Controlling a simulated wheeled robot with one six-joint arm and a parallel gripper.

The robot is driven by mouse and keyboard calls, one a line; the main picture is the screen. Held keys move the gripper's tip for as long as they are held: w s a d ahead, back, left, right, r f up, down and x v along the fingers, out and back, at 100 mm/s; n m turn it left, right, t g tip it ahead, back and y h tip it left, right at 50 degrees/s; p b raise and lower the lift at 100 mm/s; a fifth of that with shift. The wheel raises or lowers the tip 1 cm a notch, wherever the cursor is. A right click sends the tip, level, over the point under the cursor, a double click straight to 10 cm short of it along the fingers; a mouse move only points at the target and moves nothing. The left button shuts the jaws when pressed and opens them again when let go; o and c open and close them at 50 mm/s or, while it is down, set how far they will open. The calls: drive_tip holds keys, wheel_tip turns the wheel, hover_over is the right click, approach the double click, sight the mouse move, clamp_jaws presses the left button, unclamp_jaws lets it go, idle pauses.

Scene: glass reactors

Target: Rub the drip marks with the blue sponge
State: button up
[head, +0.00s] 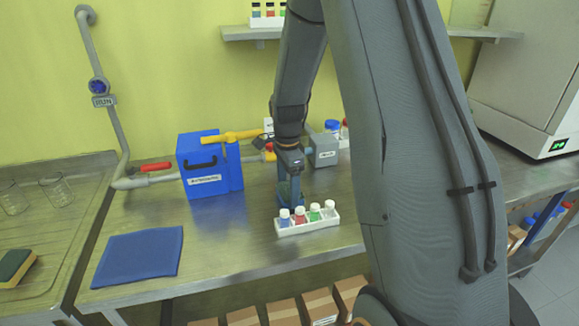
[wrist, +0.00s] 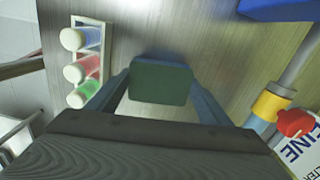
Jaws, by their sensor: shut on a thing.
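My gripper (head: 290,178) points down over the steel bench, just behind a white rack of vials. It is shut on a block-shaped sponge (wrist: 160,83), which looks dark blue-green in the wrist view and sits between the two blue fingers. In the head view the sponge (head: 289,193) is low, near the bench top and partly hidden by the vials. I cannot tell whether it touches the bench. I cannot make out any drip marks; the sponge and gripper cover part of the bench surface.
The vial rack (head: 308,225) stands close in front of my gripper. A blue box (head: 205,165) and pipework with a yellow handle (head: 235,136) stand behind and left. A blue cloth (head: 138,256) lies left. Bench between cloth and rack is clear.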

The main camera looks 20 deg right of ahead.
sight(288, 190)
wheel_tip(288, 190, up, 2)
drive_tip(key=shift+w+r+p, duration=0.1)
drive_tip(key=shift+r+p, duration=1.9)
drive_tip(key=shift+r, duration=0.6)
